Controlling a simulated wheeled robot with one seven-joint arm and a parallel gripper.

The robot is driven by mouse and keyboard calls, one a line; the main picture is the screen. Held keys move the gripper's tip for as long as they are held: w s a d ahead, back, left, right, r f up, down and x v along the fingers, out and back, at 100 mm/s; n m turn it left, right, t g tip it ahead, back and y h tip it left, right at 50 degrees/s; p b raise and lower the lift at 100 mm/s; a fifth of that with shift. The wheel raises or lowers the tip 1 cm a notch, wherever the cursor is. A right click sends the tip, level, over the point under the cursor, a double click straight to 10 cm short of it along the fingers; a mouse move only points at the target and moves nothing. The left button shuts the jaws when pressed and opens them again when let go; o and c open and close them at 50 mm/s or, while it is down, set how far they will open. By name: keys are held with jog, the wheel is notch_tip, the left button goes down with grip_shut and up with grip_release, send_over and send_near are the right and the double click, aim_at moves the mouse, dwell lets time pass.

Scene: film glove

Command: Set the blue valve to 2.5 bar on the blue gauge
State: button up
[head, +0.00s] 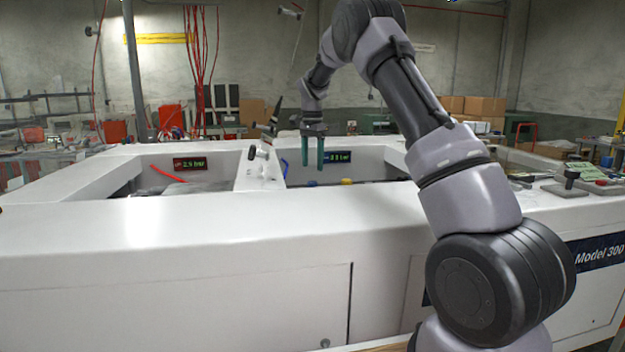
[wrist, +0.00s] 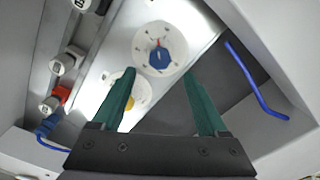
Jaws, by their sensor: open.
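The blue valve (wrist: 160,58) is a blue knob on a round white dial with a red mark. It shows in the upper middle of the wrist view, just beyond and between my fingertips. In the head view a small blue knob (head: 312,183) shows low in the right-hand bay. My gripper (head: 313,168), with green fingers, is open, points down over the bay and holds nothing. It also shows in the wrist view (wrist: 159,75).
A yellow knob (wrist: 132,102) on its own dial sits beside the blue one, partly behind my left finger. A blue hose (wrist: 255,85) is at right. A red display (head: 189,164) marks the left bay. White walls (head: 270,170) edge both bays.

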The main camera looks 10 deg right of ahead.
aim_at(312, 182)
notch_tip(312, 182, down, 6)
jog(key=shift+f, duration=0.1)
grip_shut()
dwell(0.4)
jog(key=shift+n, duration=0.4)
jog(key=n, duration=0.2)
jog(key=shift+n, duration=0.4)
jog(key=n, duration=0.3)
jog(key=shift+n, duration=0.3)
jog(key=n, duration=0.6)
jog(key=shift+n, duration=0.3)
